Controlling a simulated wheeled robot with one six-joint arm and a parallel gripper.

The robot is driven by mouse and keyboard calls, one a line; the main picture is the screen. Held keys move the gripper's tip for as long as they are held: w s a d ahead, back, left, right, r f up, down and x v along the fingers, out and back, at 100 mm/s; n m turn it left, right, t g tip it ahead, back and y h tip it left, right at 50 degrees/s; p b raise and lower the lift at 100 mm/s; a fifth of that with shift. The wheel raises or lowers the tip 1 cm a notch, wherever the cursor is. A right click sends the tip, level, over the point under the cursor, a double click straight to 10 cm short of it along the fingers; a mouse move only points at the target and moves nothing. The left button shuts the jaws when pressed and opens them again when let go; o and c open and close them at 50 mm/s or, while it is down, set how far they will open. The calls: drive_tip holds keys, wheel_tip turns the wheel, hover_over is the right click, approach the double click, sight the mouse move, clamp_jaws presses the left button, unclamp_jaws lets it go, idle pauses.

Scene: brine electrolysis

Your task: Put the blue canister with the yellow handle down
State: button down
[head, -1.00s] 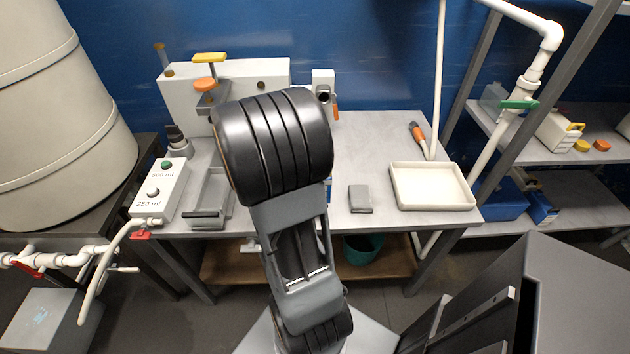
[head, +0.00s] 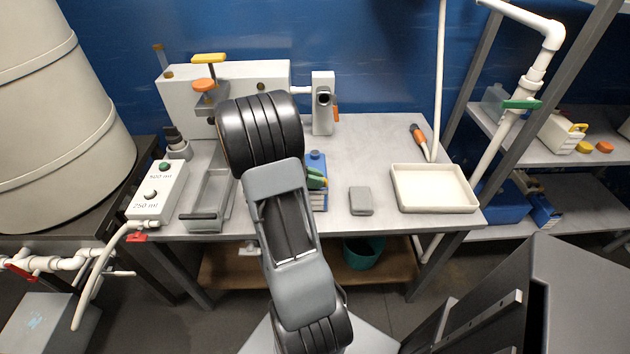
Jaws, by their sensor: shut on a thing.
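The blue canister with the yellow handle (head: 317,163) is partly in view on the right side of my arm, at the middle of the workbench. It looks upright, with a pale marked label low on its side. Its left part is hidden behind my arm. A green piece with a yellow edge shows at its handle; it looks like the tip of my gripper (head: 317,179), shut on the handle. The rest of my gripper is hidden by my arm. Whether the canister's base touches the bench top (head: 375,150) is hard to tell.
Right of the canister lie a small grey block (head: 361,201) and a white tray (head: 434,188). A white dispenser (head: 323,103) stands behind.

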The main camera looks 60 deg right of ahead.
drive_tip(key=shift+f, duration=0.15)
drive_tip(key=c, duration=1.1)
unclamp_jaws()
drive_tip(key=shift+f, duration=0.1)
